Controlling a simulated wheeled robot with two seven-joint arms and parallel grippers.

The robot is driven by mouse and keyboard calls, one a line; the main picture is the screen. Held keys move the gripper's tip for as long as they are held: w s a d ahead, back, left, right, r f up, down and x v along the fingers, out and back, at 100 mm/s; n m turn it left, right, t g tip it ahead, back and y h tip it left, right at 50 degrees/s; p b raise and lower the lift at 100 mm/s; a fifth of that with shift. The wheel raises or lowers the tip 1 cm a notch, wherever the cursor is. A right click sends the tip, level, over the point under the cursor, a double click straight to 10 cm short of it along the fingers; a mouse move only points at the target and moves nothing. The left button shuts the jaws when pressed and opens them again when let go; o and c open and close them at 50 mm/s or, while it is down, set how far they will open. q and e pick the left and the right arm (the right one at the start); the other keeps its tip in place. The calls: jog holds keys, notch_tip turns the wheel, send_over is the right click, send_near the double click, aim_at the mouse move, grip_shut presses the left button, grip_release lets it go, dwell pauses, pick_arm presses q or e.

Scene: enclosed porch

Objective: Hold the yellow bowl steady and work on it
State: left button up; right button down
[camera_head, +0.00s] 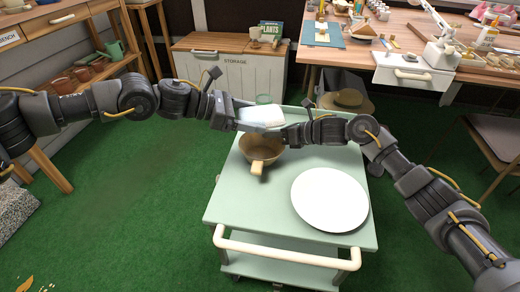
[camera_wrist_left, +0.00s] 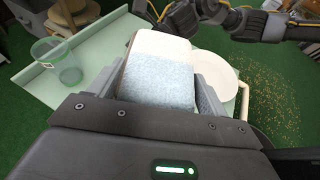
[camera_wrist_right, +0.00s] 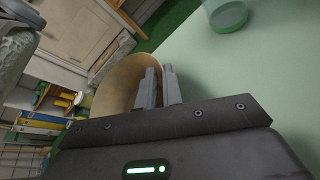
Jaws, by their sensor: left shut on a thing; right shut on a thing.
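My left gripper (camera_head: 243,121) is shut on a white and speckled light-blue block, perhaps a sponge (camera_wrist_left: 158,75), held over the bowl's far side. Whether the block touches the bowl is hidden. The bowl's inside is partly covered by the block and grippers.
A white round plate (camera_head: 330,199) lies on the cart's right side. A clear green cup (camera_wrist_left: 62,62) stands at the cart's far edge. The cart's front left top is bare. A storage cabinet (camera_head: 228,70) and a cluttered wooden workbench (camera_head: 395,30) stand behind.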

jog(key=shift+f, duration=0.15)
jog(key=c, duration=1.5)
grip_release()
jog(key=v, duration=1.2)
